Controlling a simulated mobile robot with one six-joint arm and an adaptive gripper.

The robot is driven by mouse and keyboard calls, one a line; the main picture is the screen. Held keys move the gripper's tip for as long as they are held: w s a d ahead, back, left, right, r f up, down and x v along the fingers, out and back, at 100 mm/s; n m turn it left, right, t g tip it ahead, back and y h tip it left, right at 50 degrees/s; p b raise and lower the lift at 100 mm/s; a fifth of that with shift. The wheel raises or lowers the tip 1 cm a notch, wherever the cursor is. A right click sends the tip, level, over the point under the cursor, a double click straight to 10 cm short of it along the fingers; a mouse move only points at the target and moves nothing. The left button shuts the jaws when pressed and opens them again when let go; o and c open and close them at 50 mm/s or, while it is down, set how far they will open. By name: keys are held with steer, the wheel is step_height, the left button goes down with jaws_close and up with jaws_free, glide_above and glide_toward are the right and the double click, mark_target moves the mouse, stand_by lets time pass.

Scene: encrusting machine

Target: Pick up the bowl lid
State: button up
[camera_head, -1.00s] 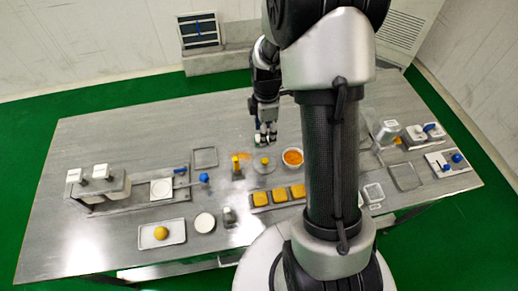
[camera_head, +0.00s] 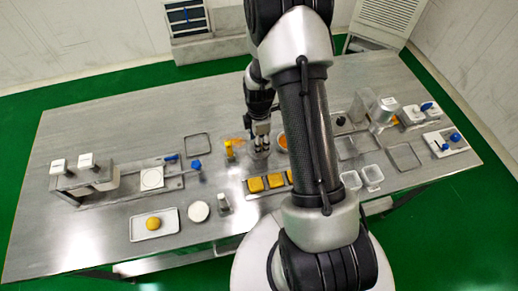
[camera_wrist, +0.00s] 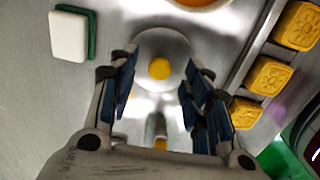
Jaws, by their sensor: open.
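The bowl lid is a round, shiny metal disc with a yellow knob (camera_wrist: 159,69), lying on the metal table in the wrist view. My gripper (camera_wrist: 158,84) is open, with one blue-padded finger on each side of the lid's knob. The fingers appear above the lid and the knob sits between them, slightly toward the fingertips. I cannot tell whether they touch the lid. In the head view my gripper (camera_head: 260,143) points down over the lid and mostly hides it.
An orange-filled bowl (camera_head: 283,141) is just right of my gripper. Yellow moulded pieces (camera_wrist: 270,75) sit in a tray to the right. A white and green sponge (camera_wrist: 68,36) lies left.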

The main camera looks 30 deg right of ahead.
step_height(320, 180, down, 2)
steer(key=shift+f, duration=0.1)
steer(key=shift+c, duration=0.5)
steer(key=c, duration=1)
